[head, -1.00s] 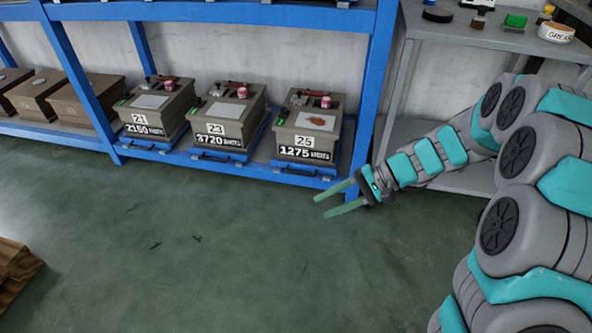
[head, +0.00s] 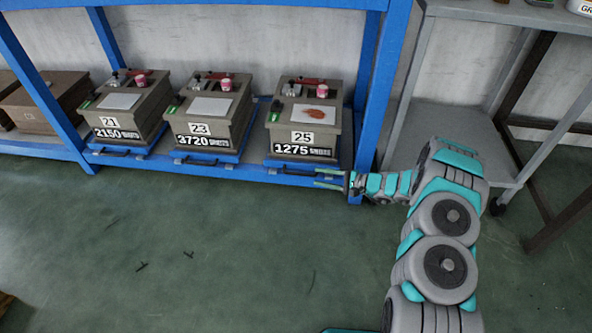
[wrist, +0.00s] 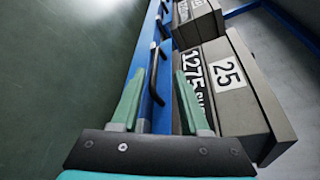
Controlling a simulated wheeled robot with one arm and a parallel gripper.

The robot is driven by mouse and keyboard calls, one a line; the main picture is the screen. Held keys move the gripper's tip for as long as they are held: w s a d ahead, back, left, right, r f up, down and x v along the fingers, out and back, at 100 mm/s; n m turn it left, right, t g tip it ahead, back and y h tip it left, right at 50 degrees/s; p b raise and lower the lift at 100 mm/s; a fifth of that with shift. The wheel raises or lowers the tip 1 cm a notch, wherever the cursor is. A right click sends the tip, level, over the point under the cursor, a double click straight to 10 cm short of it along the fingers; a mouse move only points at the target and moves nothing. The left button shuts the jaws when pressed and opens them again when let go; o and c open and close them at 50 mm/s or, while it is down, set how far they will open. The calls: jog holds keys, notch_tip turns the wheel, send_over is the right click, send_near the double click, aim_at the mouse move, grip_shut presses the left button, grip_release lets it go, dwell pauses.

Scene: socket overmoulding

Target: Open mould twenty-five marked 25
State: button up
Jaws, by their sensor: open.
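Mould 25 (head: 312,118) is a grey-brown box with labels "25" and "1275 shots", at the right end of the lower shelf. A sheet with an orange-brown stain, a pink-and-white pot and a red tool lie on its top. It stands on a blue tray (head: 262,160) with a dark front handle (head: 298,172). My gripper (head: 316,178) is open and empty at the tray's front right. In the wrist view, mould 25 (wrist: 240,95) is on the right, and the green fingers (wrist: 160,72) point along the blue tray front, with a black handle (wrist: 153,75) beyond or between them.
Mould 23 (head: 208,122) and mould 21 (head: 125,118) stand to the left on similar trays. A blue shelf post (head: 375,100) is close right of mould 25. A grey table (head: 500,10) stands at the right.

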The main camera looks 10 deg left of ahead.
aim_at(307, 175)
jog(key=shift+t, duration=0.3)
jog(key=shift+w+a+f, duration=0.6)
jog(key=shift+a, duration=0.55)
jog(key=shift+w+a+f, duration=0.6)
jog(key=shift+w+a, duration=0.05)
jog(key=shift+a, duration=0.5)
jog(key=shift+w+a+f, duration=0.6)
jog(key=shift+a, duration=0.55)
grip_shut()
